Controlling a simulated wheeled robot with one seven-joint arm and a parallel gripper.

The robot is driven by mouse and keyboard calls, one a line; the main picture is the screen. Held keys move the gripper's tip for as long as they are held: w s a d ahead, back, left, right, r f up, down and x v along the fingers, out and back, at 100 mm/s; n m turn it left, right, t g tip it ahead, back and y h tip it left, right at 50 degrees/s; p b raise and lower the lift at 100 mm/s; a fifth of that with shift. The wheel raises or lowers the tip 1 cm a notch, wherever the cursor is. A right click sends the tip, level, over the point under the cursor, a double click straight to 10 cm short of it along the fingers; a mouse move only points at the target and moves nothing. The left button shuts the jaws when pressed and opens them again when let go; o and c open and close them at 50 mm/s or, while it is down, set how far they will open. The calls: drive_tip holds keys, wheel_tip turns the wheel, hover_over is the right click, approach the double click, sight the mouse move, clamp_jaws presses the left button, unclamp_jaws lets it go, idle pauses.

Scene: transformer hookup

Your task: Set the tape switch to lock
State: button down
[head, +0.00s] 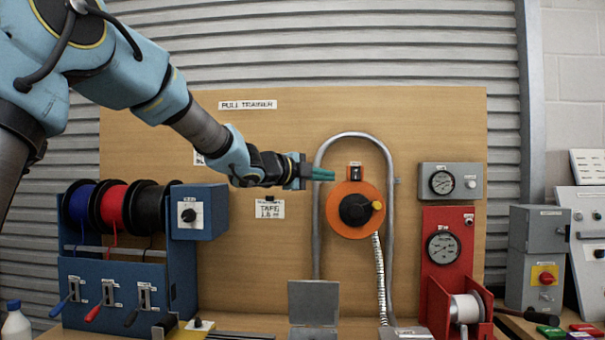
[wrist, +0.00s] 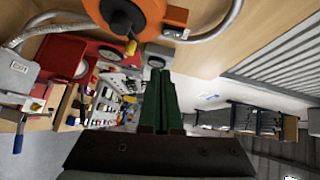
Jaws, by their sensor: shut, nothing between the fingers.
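The orange tape reel (head: 337,218) hangs on the wooden board, with a black hub and a yellow crank knob (head: 377,205). The tape switch (head: 355,173) is a small dark piece on the tab at the reel's top; its setting is too small to read. In the wrist view the reel (wrist: 151,12) is cut off at the top edge, and its tab (wrist: 176,15) shows without a clear view of the switch. My gripper (head: 328,174) has green fingers, shut and empty, just left of the switch in the head view. The fingers also show in the wrist view (wrist: 160,76).
A grey pipe loop (head: 318,240) arches around the reel, close to my fingers. A grey gauge box (head: 462,182) and red gauge panel (head: 445,275) stand right. A blue spool rack (head: 125,270) stands left. An open grey box (head: 314,300) sits below.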

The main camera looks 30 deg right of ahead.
drive_tip(key=shift+w+r+m+g, duration=0.1)
drive_tip(key=shift+r+m+g, duration=0.2)
drive_tip(key=shift+r+m, duration=0.15)
drive_tip(key=p, duration=0.4)
approach(359, 178)
drive_tip(key=s+d, duration=0.2)
drive_tip(key=s, duration=0.1)
drive_tip(key=w+d+p, duration=0.1)
drive_tip(key=w+d, duration=0.1)
drive_tip(key=d, duration=0.1)
drive_tip(key=shift+w+p, duration=0.35)
drive_tip(key=shift+w+d+f+p, duration=0.2)
drive_tip(key=shift+w+d+p, duration=0.2)
drive_tip(key=shift+w, duration=0.1)
drive_tip(key=shift+f+b, duration=0.15)
drive_tip(key=shift+b, duration=0.15)
